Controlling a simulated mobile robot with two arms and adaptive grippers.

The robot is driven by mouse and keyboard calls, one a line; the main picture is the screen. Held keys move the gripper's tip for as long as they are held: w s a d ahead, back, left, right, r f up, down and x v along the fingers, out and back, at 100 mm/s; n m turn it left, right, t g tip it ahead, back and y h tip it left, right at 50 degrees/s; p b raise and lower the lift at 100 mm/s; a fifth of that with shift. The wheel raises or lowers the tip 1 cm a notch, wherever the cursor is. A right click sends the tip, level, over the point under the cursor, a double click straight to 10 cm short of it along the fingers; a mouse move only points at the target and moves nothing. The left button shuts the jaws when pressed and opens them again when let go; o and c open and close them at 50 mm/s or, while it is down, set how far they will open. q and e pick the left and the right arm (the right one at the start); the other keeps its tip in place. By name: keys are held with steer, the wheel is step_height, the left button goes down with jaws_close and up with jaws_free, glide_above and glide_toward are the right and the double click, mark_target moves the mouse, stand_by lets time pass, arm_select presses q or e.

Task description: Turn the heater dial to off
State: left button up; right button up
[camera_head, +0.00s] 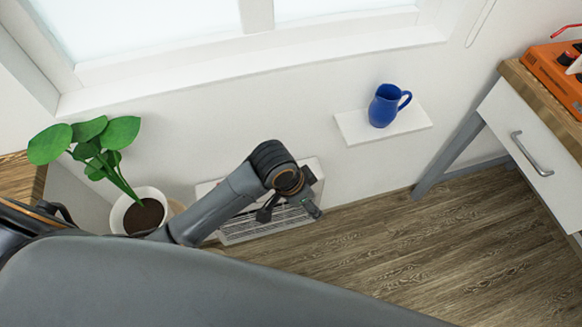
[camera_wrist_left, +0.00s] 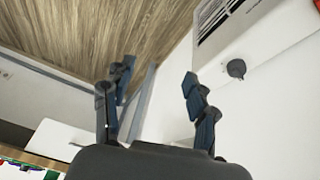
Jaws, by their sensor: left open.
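The heater (camera_head: 240,231) is a white panel with a slatted grille low on the wall under the window, partly hidden behind my left arm. In the left wrist view, the heater (camera_wrist_left: 248,45) shows at the upper right. Its dial (camera_wrist_left: 236,68) is a small dark round knob on the white face; its setting is too small to read. The dial is hidden in the head view. My left gripper (camera_head: 289,208) is in front of the heater. In the left wrist view, my left gripper (camera_wrist_left: 156,76) is open and empty, with the dial outside the fingers to the right.
A blue jug (camera_head: 383,106) stands on a small white wall shelf (camera_head: 355,127). A potted plant (camera_head: 129,212) stands left of the heater. At the right is a wooden-topped bench (camera_head: 514,75) with a drawer and an orange toolbox (camera_head: 555,70). The floor (camera_head: 400,250) between is clear.

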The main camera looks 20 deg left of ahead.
arm_select(q)
steer(key=w+a+r+m+g+y, duration=0.1)
steer(key=w+a+y, duration=0.1)
steer(key=w+a, duration=0.3)
steer(key=w+a+r+m+g+y, duration=0.1)
steer(key=w+a+r+y, duration=0.15)
steer(key=w, duration=0.55)
steer(key=shift+h, duration=0.45)
steer(key=f, duration=0.4)
steer(key=f+b, duration=0.1)
steer(key=f, duration=0.4)
steer(key=a+f, duration=0.1)
steer(key=f, duration=0.4)
steer(key=shift+w+a+f, duration=0.1)
steer(key=shift+w, duration=0.05)
steer(key=shift+c, duration=0.4)
steer(key=c, duration=1)
steer(key=shift+p, duration=0.5)
steer(key=shift+c, duration=0.2)
steer(key=shift+n, duration=0.5)
